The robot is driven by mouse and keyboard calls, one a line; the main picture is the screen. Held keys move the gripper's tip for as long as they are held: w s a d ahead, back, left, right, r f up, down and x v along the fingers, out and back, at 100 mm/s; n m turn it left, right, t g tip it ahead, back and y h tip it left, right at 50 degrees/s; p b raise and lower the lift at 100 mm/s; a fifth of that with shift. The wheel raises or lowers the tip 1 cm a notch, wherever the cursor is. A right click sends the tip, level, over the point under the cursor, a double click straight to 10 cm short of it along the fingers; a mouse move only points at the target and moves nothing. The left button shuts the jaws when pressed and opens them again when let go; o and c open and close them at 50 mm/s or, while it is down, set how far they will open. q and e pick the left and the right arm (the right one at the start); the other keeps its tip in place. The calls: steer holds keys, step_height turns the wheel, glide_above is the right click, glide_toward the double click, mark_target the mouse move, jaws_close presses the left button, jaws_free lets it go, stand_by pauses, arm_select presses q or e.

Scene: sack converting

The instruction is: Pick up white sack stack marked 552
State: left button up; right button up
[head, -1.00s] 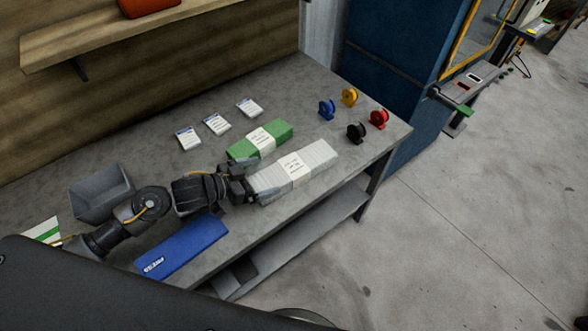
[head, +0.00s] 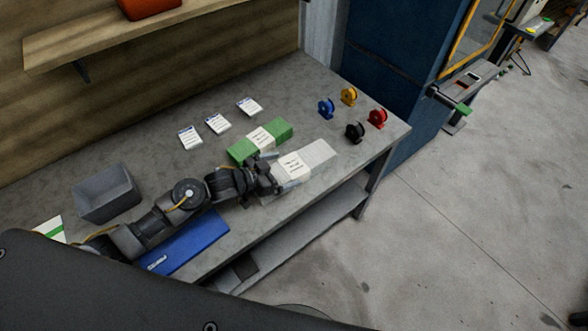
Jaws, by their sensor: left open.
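The white sack stack (head: 318,153) lies flat near the front right of the grey table, with a pale printed label band (head: 293,167) around its middle. The print is too small to read. My left gripper (head: 284,174) is open at the stack's left half, with its fingers close to the label band. The arm and gripper hide much of the stack's left end. I cannot tell whether the fingers touch it. A green sack stack (head: 277,130) with a white band lies just behind. My right gripper is not in view.
Blue, yellow, red and black spools (head: 355,131) stand at the table's right end. Several white cards (head: 218,124) lie at the back. A grey bin (head: 106,193) and a blue block (head: 187,246) are at the left. A shelf (head: 160,32) overhangs the back.

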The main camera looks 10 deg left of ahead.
arm_select(q)
steer(key=c, duration=1.4)
steer(key=shift+w+r, duration=0.1)
steer(key=shift+c, duration=0.2)
